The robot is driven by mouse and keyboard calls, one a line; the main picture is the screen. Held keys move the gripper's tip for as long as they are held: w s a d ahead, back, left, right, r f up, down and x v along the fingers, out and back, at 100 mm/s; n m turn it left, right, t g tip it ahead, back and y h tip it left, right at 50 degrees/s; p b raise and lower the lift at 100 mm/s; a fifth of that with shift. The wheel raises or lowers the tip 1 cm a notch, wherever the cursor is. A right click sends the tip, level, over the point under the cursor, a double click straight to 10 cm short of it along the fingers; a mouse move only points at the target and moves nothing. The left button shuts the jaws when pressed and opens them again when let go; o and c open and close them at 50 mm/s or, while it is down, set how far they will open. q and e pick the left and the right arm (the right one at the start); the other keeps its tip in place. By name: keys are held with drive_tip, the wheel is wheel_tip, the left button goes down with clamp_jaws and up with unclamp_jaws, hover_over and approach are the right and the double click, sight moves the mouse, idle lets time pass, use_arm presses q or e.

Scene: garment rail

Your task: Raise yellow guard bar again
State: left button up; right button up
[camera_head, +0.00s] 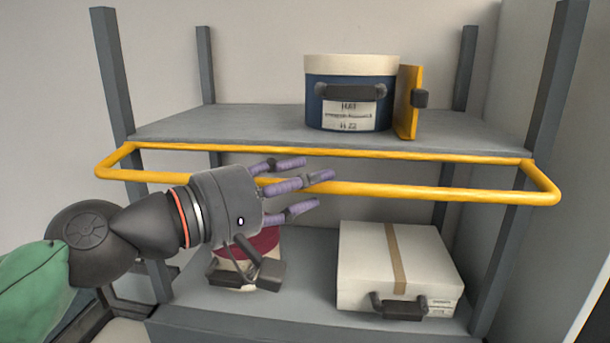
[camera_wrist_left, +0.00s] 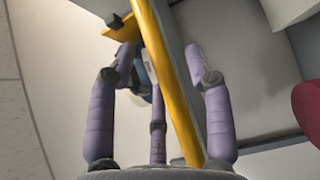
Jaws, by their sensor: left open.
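The yellow guard bar (camera_head: 430,191) is a long loop that juts out roughly level in front of the upper shelf's front edge. Its ends join the shelf at the left and right. My left gripper (camera_head: 313,184) is open at the middle-left of the bar, its purple fingers pointing right and overlapping the front rail. In the left wrist view the yellow bar (camera_wrist_left: 172,85) runs diagonally between the spread fingers of the left gripper (camera_wrist_left: 160,62). I cannot tell whether they touch it. My right gripper is not in view.
The upper shelf (camera_head: 215,125) holds a blue and cream hat box (camera_head: 350,65) and a yellow upright plate (camera_head: 409,100). Below stand a white case (camera_head: 365,265) and a partly hidden red and cream box (camera_head: 262,243). Grey posts (camera_head: 545,95) frame the shelves.

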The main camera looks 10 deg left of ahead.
use_arm(q)
drive_tip(key=shift+w+d, duration=0.35)
drive_tip(key=shift+d, duration=0.05)
drive_tip(key=shift+s+a, duration=0.1)
drive_tip(key=shift+a, duration=0.05)
clamp_jaws()
drive_tip(key=shift+s+r+p, duration=0.1)
drive_tip(key=shift+r+p, duration=0.2)
drive_tip(key=shift+r, duration=0.15)
drive_tip(key=shift+r+p, duration=0.85)
drive_tip(key=shift+r, duration=0.4)
drive_tip(key=shift+w+r+p, duration=0.3)
drive_tip(key=shift+w+r, duration=0.05)
drive_tip(key=shift+r, duration=0.3)
drive_tip(key=shift+w+r+p, duration=0.3)
drive_tip(key=shift+r, duration=0.3)
